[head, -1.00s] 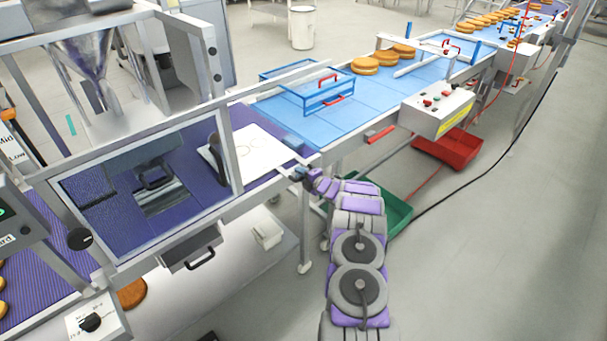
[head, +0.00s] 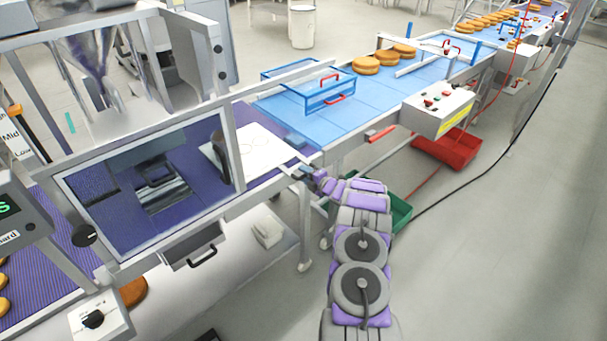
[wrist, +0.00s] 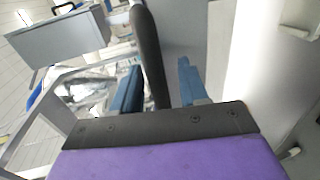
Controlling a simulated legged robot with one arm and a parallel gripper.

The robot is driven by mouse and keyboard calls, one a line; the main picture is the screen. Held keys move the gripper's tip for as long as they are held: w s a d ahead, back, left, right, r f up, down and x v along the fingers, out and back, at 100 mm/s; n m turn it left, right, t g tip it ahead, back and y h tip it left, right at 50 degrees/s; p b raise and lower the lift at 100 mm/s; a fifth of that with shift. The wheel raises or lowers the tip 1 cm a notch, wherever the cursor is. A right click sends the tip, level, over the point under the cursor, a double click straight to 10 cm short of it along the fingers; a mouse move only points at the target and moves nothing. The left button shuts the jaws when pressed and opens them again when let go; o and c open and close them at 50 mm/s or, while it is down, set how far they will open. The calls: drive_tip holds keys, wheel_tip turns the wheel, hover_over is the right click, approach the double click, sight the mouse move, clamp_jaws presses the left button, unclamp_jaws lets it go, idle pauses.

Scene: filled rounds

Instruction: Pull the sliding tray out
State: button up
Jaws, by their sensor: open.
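A grey drawer-like tray (head: 196,240) with a black bar handle (head: 203,257) sits under the machine's near side in the head view. It looks closed or nearly so. A grey box with a black handle, likely the same tray, shows at the upper left of the wrist view (wrist: 62,40). My gripper (head: 298,172) is at the belt's near edge, right of the tray and apart from it. In the wrist view its two blue fingers (wrist: 160,85) are spread. A dark rounded bar (wrist: 150,50) shows between them; I cannot tell how far beyond the fingertips it lies.
A white plate with round outlines (head: 258,150) lies on the belt beside my gripper. The machine's framed window (head: 150,190) is to the left. A blue belt (head: 340,105), control box (head: 437,110), green crate (head: 401,213) and red crate (head: 445,150) are right. Floor in front is open.

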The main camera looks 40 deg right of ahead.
drive_tip(key=d+p+v, duration=0.1)
drive_tip(key=v, duration=1.4)
drive_tip(key=shift+s+d+f, duration=0.2)
drive_tip(key=shift+s, duration=0.1)
drive_tip(key=shift+d, duration=0.1)
